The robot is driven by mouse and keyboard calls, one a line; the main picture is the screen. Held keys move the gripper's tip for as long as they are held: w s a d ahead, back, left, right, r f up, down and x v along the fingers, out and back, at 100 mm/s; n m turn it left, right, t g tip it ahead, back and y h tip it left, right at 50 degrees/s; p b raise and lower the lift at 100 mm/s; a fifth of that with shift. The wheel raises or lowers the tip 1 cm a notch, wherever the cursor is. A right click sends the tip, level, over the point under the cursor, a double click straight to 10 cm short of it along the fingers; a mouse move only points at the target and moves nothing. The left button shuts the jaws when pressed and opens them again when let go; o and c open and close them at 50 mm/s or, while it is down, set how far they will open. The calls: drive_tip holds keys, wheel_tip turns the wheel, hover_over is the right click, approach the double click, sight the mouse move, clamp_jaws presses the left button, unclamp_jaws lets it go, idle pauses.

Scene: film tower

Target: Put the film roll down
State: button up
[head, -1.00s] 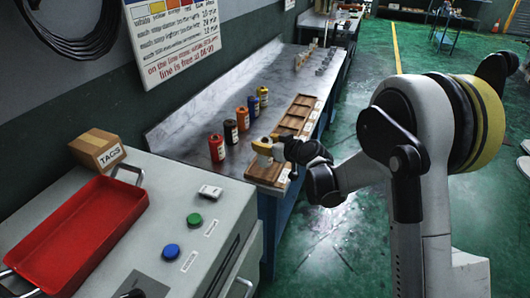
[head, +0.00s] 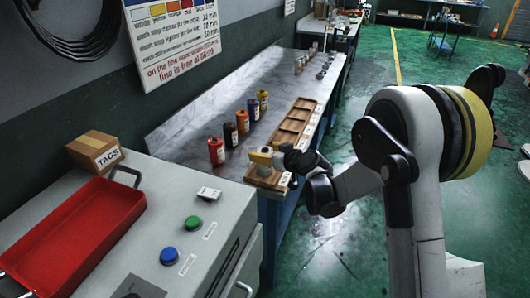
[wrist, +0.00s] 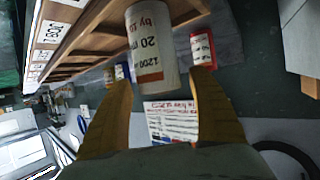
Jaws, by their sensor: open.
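A white film roll (wrist: 150,48) with printed text shows in the wrist view, between and just beyond the two yellow fingers of my gripper (wrist: 163,88). The fingers stand apart, open. In the head view my gripper (head: 262,158) is over the near end of the wooden compartment tray (head: 287,137), at the bench edge. The roll is mostly hidden there by the gripper. In the wrist view the roll is beside the wooden tray (wrist: 92,42); whether it rests on the tray's floor I cannot tell.
Several coloured rolls, including a red one (head: 216,151) and a blue one (head: 253,108), stand on the metal bench (head: 190,135) left of the wooden tray. A grey cabinet (head: 200,180) with a red tray (head: 75,232) and a TAGS box (head: 95,150) is nearer. Green floor lies right.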

drive_tip(key=s+d+r+m+g+h+p, duration=0.1)
drive_tip(key=s+d+r+h+p, duration=0.1)
drive_tip(key=s+d+r, duration=0.7)
drive_tip(key=s+d+r+m+g+h+p, duration=0.1)
drive_tip(key=s+d+r+m, duration=0.2)
drive_tip(key=s, duration=1)
drive_tip(key=s+d+m+g+h, duration=0.1)
drive_tip(key=s+d+h, duration=0.1)
drive_tip(key=s+d, duration=0.3)
drive_tip(key=s+d+r+m+g+h, duration=0.1)
drive_tip(key=s+d+m+h, duration=0.1)
drive_tip(key=s, duration=1)
drive_tip(key=d+h, duration=0.1)
drive_tip(key=d, duration=0.1)
drive_tip(key=shift+d+r, duration=0.2)
drive_tip(key=shift+d, duration=0.15)
